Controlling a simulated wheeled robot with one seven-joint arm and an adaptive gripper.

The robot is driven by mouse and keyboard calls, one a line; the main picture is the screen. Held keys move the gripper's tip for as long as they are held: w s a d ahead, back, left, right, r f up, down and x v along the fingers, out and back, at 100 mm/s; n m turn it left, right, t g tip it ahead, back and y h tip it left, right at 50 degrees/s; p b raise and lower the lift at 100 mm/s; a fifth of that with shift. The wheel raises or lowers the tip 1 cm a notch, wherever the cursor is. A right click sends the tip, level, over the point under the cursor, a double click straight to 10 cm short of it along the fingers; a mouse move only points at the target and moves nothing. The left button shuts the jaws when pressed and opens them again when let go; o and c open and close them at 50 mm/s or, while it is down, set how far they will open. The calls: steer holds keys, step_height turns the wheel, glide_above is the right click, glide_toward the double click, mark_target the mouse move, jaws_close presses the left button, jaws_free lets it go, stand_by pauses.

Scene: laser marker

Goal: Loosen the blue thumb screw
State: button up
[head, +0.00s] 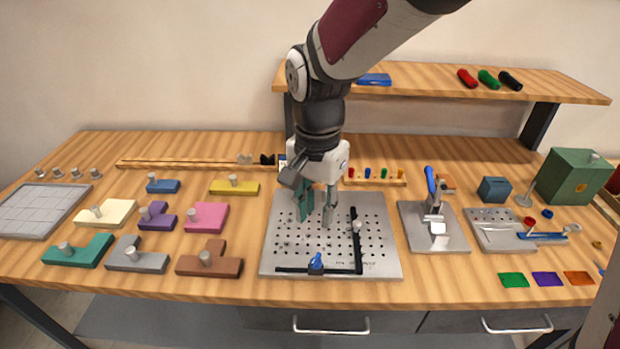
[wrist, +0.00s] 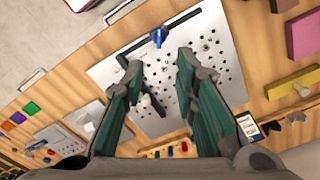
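The blue thumb screw (head: 316,262) stands on the black bar along the front edge of the perforated metal plate (head: 283,245). In the wrist view the blue thumb screw (wrist: 159,37) shows beyond my fingertips, near the plate's edge. My gripper (head: 318,217) hangs above the back half of the plate, behind the screw and apart from it. In the wrist view my gripper's two green-padded fingers (wrist: 160,62) are spread, with nothing held between them.
A black L-shaped fence (head: 357,240) with a grey knob (head: 356,226) stands on the plate. A clamp with a blue handle (head: 431,182) is on a plate to the right. Coloured blocks such as the brown one (head: 225,256) lie left. A shelf (head: 430,80) overhangs the back.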

mark_target(316, 258)
step_height(316, 258, down, 12)
steer(key=shift+d+f+b, duration=0.1)
steer(key=shift+f+b, duration=0.1)
steer(key=shift+b, duration=0.1)
jaws_close()
